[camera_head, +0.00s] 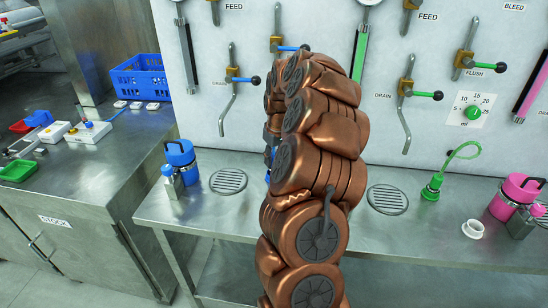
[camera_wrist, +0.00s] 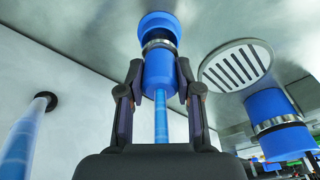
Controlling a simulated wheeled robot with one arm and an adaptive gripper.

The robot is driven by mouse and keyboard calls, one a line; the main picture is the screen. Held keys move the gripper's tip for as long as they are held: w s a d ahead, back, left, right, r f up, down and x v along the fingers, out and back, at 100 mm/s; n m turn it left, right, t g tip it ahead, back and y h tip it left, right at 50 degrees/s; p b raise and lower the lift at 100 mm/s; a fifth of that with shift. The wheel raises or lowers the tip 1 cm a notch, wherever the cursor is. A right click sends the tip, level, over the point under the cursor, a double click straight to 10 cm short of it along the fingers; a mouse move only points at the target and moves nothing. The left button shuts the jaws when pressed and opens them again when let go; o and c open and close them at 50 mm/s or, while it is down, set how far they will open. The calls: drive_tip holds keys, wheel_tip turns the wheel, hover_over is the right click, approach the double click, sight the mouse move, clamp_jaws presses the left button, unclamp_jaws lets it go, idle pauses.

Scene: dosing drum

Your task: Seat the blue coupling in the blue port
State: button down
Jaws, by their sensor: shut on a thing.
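The blue coupling (camera_wrist: 158,72) is between the two fingers of my gripper (camera_wrist: 158,90) in the wrist view. Its blue hose (camera_wrist: 161,115) runs from its near end towards my palm. A metal ring (camera_wrist: 159,43) sits around its far part. Beyond the ring is a wider blue collar (camera_wrist: 158,22) with a dark opening; I cannot tell whether this is the coupling's own mouth or the port. I cannot identify the blue port for sure in either view.
A blue canister (camera_head: 180,155) stands left of a round drain grate (camera_head: 228,181) on the steel bench (camera_head: 165,214). A green coupling (camera_head: 432,186), a white ring (camera_head: 474,229) and a pink canister (camera_head: 512,198) stand right. Levers and tubes line the wall panel.

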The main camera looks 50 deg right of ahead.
drive_tip(key=shift+f, duration=0.15)
drive_tip(key=shift+f+b, duration=0.55)
drive_tip(key=shift+f, duration=0.1)
drive_tip(key=c, duration=0.7)
unclamp_jaws()
drive_tip(key=shift+r, duration=0.15)
drive_tip(key=shift+r+p, duration=0.3)
drive_tip(key=shift+r, duration=3.1)
